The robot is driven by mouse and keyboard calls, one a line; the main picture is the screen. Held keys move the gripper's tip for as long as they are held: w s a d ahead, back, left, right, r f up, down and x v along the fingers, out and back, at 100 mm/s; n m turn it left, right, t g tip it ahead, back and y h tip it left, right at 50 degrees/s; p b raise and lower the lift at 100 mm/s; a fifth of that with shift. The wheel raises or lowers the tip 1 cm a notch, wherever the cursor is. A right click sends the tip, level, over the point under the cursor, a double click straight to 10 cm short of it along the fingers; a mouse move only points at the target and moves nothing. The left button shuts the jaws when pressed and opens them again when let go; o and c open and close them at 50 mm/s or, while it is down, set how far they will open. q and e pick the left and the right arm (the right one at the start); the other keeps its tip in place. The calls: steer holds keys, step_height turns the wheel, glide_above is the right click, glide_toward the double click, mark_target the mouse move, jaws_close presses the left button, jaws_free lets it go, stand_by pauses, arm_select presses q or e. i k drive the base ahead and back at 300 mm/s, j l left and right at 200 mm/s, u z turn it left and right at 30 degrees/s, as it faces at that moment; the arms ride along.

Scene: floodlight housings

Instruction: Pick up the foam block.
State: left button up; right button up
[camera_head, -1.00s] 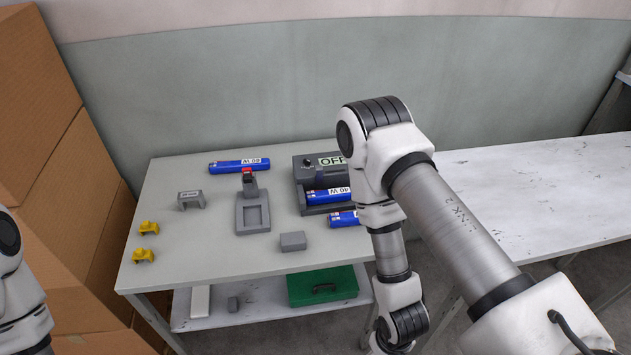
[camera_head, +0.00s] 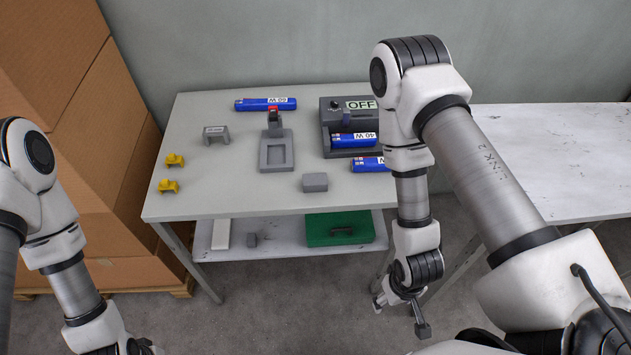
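A plain grey block (camera_head: 315,182), which looks most like the foam block, lies on the table near its front edge, right of centre. A smaller grey block (camera_head: 252,240) lies on the lower shelf; I cannot tell for sure which of the two is foam. My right gripper (camera_head: 401,316) hangs in front of the table, below its top and right of the green case; its fingers are spread and empty. My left gripper (camera_head: 138,347) is at the bottom edge, mostly cut off, left of and well apart from both blocks.
On the table (camera_head: 200,195) are yellow clips (camera_head: 168,186), a grey bracket (camera_head: 216,134), a grey fixture (camera_head: 276,152), blue cylinders (camera_head: 265,104) and a grey unit marked OFF (camera_head: 345,105). A green case (camera_head: 338,229) and white strip (camera_head: 221,234) are on the shelf. Boxes (camera_head: 110,150) stand left.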

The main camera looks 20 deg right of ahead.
mark_target(313, 183)
steer(key=k+l+u, duration=0.1)
steer(key=l+u, duration=0.2)
steer(key=k+l+u, duration=0.3)
steer(key=l+u, duration=0.6)
steer(key=i+j, duration=0.05)
steer(key=j, duration=0.05)
